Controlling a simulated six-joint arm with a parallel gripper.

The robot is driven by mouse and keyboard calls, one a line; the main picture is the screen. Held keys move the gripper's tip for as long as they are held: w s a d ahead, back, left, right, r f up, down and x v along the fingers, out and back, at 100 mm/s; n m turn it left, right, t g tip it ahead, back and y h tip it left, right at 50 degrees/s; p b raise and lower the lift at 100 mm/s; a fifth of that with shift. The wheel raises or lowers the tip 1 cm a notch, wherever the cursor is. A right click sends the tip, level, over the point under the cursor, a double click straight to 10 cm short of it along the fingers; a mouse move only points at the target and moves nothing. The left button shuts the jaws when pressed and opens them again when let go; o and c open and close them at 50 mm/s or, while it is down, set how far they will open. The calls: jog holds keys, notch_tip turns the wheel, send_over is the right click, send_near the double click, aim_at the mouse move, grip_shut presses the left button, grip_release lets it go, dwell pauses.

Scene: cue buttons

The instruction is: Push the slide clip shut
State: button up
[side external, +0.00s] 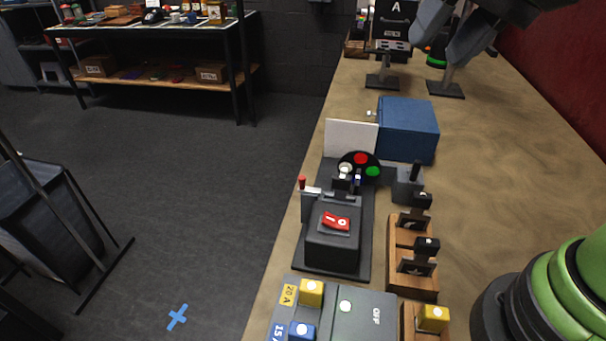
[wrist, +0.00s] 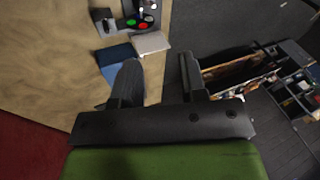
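No part can be picked out with certainty as the slide clip; the small parts are too small to tell. A black switch unit (side external: 333,247) with a red rocker stands on a dark base, with small black and metal parts at its back edge. Wooden blocks (side external: 399,284) with dark plates and black knobs stand to its right. My gripper (side external: 436,50) is at the top right of the side view, over the far end of the bench and away from these units. The wrist view shows its two dark fingers (wrist: 158,62) apart with nothing between them.
A blue box (side external: 408,130), a white panel (side external: 350,138) and a disc with red, green and white buttons (side external: 359,168) stand mid-bench. A grey box with yellow and blue buttons (side external: 362,316) is at the near end. The bench's right side (side external: 500,170) is clear.

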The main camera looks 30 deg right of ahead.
jog(key=w+a+f+m+g, duration=0.2)
jog(key=w+a+f, duration=0.3)
jog(key=w, duration=0.3)
jog(key=m+g+h, duration=0.2)
send_over(302, 177)
jog(key=f, duration=0.9)
jog(key=shift+s+d, duration=0.1)
jog(key=shift+s, duration=0.1)
jog(key=f, duration=0.9)
jog(key=shift+w, duration=0.2)
